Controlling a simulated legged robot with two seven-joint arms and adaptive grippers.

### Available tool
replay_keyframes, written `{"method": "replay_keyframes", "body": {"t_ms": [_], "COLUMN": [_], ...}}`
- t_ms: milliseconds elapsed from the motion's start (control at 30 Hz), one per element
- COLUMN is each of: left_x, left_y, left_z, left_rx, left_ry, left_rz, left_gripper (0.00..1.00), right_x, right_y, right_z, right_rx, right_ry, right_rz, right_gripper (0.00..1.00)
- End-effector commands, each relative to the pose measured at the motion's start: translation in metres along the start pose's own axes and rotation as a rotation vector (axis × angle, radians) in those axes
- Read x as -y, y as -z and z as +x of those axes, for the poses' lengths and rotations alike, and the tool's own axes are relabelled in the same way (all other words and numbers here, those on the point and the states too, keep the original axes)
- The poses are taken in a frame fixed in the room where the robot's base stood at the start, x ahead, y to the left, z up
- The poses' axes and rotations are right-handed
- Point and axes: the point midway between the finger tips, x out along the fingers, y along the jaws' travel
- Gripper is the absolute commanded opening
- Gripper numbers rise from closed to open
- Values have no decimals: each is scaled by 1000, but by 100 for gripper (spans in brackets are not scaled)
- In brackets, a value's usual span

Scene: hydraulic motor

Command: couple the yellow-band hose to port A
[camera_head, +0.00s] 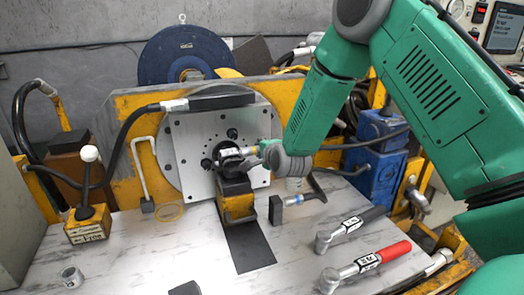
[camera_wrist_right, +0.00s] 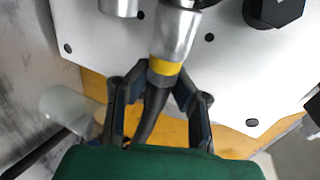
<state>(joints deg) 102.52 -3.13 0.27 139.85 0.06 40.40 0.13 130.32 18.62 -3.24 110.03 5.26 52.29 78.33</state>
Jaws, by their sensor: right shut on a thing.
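The yellow-band hose shows in the right wrist view, with its yellow band (camera_wrist_right: 165,68) behind a silver metal end (camera_wrist_right: 174,35). My right gripper (camera_wrist_right: 163,76) is shut around the hose at the band. The silver end points at the grey motor plate (camera_wrist_right: 225,75); I cannot tell whether it touches a port. In the head view, my right gripper (camera_head: 254,158) is in front of the motor plate (camera_head: 184,135), near its centre, and hides much of the hose. Port A's marking cannot be made out. My left gripper is not in view.
A hose end with a blue band (camera_head: 293,199) stands right of the yellow block (camera_head: 237,206). Two wrenches, black-handled (camera_head: 350,227) and red-handled (camera_head: 366,264), lie on the bench. A lever box (camera_head: 88,224) stands at left. The bench's front left is mostly clear.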

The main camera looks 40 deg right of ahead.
Motion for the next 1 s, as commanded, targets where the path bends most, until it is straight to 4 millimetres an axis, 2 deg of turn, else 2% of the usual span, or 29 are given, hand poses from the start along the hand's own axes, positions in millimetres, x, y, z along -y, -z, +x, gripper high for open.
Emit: {"method": "replay_keyframes", "body": {"t_ms": [267,300,333,533,567,833,1000], "left_x": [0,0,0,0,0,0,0], "left_y": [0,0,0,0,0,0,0], "left_z": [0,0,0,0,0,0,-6], "left_rx": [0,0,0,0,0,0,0], "left_ry": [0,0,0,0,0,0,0], "left_rz": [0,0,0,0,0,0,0], "left_gripper": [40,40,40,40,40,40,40], "right_x": [1,1,1,1,0,1,1], "right_y": [-5,-4,-4,-4,-4,-4,-4], "right_z": [0,0,0,0,0,0,-10], "right_rx": [-2,-3,-3,-2,-2,-2,-1], "right_ry": [3,3,3,2,1,1,-1], "right_rz": [2,3,2,2,1,1,2], "right_gripper": [0,30,41,41,45,45,45]}}
